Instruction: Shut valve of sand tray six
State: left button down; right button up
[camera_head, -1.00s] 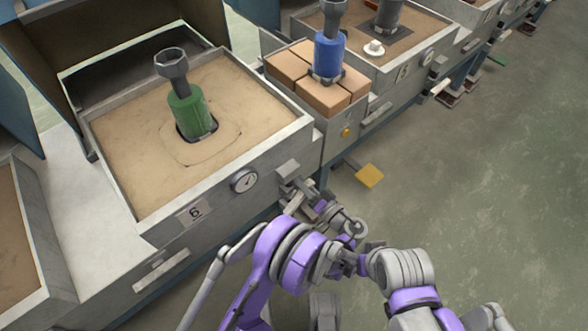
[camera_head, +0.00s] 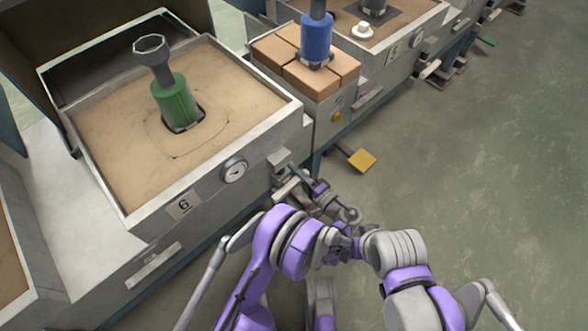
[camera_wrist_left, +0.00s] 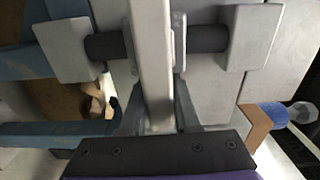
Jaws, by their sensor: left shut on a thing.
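Sand tray six (camera_head: 265,128) is a grey metal box of sand, with a number 6 plate (camera_head: 183,205) and a round gauge (camera_head: 235,171) on its front. A green, funnel-topped shell mould (camera_head: 177,104) stands in the sand. The valve handle (camera_head: 287,188) is a pale bar at the tray's front right corner. My left gripper (camera_head: 298,194) is at this handle. In the left wrist view the bar (camera_wrist_left: 152,55) runs between the two fingers (camera_wrist_left: 158,112), which are shut on it. The bar crosses a dark pipe (camera_wrist_left: 103,46).
A yellow pedal (camera_head: 362,160) sticks out low, right of the valve. A unit with bricks (camera_head: 322,79) and a blue mould (camera_head: 316,40) stands beside tray six, with another sand tray (camera_head: 400,47) beyond. The green-grey floor (camera_head: 480,160) at right is clear.

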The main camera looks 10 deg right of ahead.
pick_arm(q)
jog(key=shift+f, duration=0.15)
dwell(0.4)
jog(key=c, duration=0.6)
grip_release()
jog(key=shift+c, duration=0.2)
jog(key=shift+s, duration=0.1)
pick_arm(e)
jog(key=shift+s, duration=0.1)
